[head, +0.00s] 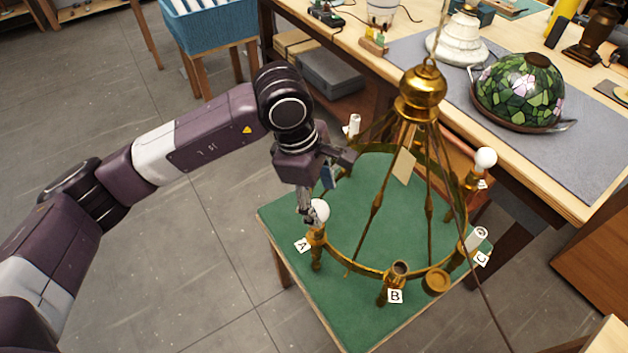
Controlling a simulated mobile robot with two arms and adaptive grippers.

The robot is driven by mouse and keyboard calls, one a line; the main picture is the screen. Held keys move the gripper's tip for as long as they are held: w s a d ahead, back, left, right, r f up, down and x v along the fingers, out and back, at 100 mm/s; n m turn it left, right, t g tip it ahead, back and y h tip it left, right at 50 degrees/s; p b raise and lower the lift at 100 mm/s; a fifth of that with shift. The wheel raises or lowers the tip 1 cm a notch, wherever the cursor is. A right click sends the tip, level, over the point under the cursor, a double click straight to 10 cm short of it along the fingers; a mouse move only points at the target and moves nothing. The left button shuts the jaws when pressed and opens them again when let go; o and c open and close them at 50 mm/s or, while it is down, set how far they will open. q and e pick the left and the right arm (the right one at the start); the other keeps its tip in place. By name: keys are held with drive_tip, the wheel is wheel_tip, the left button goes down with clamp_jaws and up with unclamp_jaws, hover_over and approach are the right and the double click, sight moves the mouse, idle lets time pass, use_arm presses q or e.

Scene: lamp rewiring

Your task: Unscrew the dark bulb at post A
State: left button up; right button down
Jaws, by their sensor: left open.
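A brass ring chandelier (385,268) stands on a green-topped table. Post A, marked by a white tag (302,245), is at the ring's left and carries a bulb (321,211) that looks pale, not dark. My left gripper (309,206) points down at this bulb from above and left, open, with a finger close along its left side. I cannot tell whether they touch. The gripper partly hides the bulb. My right gripper is not in view.
Post B (399,268) is an empty cup at the front. Post C (476,238) holds a white sleeve; a bulb (486,159) sits at the right. A workbench behind holds a stained-glass shade (519,90).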

sight(315, 206)
use_arm(q)
drive_tip(key=shift+w+a+y, duration=0.4)
drive_tip(key=shift+w+a, duration=0.1)
drive_tip(key=shift+a, duration=0.2)
drive_tip(key=shift+w+a+f, duration=0.15)
drive_tip(key=f, duration=0.2)
drive_tip(key=f+b, duration=0.1)
drive_tip(key=f, duration=0.1)
drive_tip(key=d+f+b, duration=0.1)
drive_tip(key=f, duration=0.1)
drive_tip(key=shift+w, duration=0.15)
drive_tip(key=shift+w+f+b, duration=0.1)
drive_tip(key=shift+f+b, duration=0.3)
drive_tip(key=shift+f, duration=0.1)
drive_tip(key=shift+c, duration=0.4)
